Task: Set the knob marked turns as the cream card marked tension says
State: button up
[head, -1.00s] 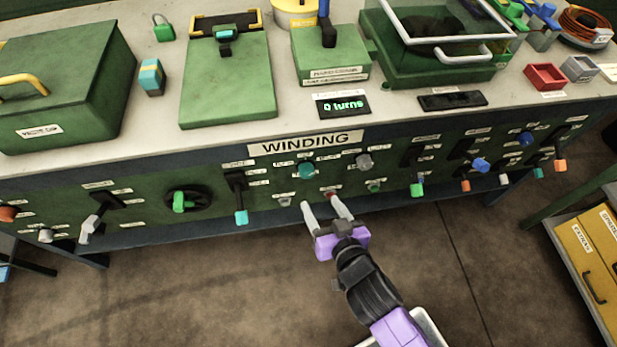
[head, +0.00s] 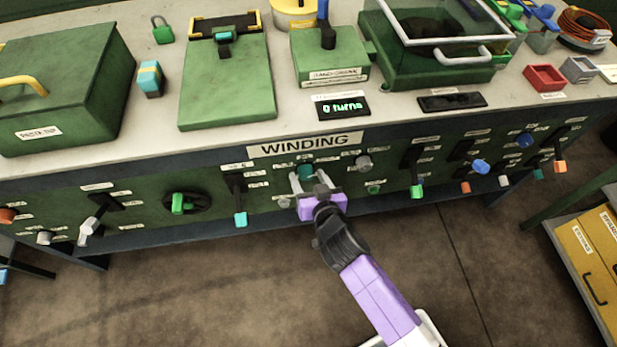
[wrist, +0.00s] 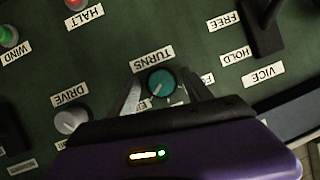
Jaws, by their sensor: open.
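The teal turns knob (head: 306,171) sits on the green front panel under the WINDING sign. In the wrist view the knob (wrist: 161,83) has a pale pointer line, and the TURNS label (wrist: 153,59) appears upside down beside it. My gripper (head: 309,179) is open at the knob, with one finger on either side of it; I cannot tell whether they touch it. The display (head: 343,106) on the bench reads "0 turns". I cannot make out a cream card marked tension; the small labels are too blurred to read.
Around the knob are a grey DRIVE knob (wrist: 70,121), a red HALT button (wrist: 76,3), a green WIND button (wrist: 7,36) and a black lever (wrist: 266,25) by FREE, HOLD and VICE labels. A lever with a cyan tip (head: 240,218) hangs left. The floor in front is clear.

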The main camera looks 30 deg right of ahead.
grip_shut()
jog(key=shift+b, duration=0.35)
jog(key=n+g+h+b, duration=0.1)
jog(key=n+h+b, duration=0.1)
jog(key=n+b, duration=0.1)
jog(key=shift+a, duration=0.2)
jog(key=n+h+b, duration=0.1)
jog(key=n+h, duration=0.2)
jog(key=n, duration=0.1)
jog(key=shift+b, duration=0.4)
jog(key=shift+r, duration=0.1)
dwell(0.5)
grip_release()
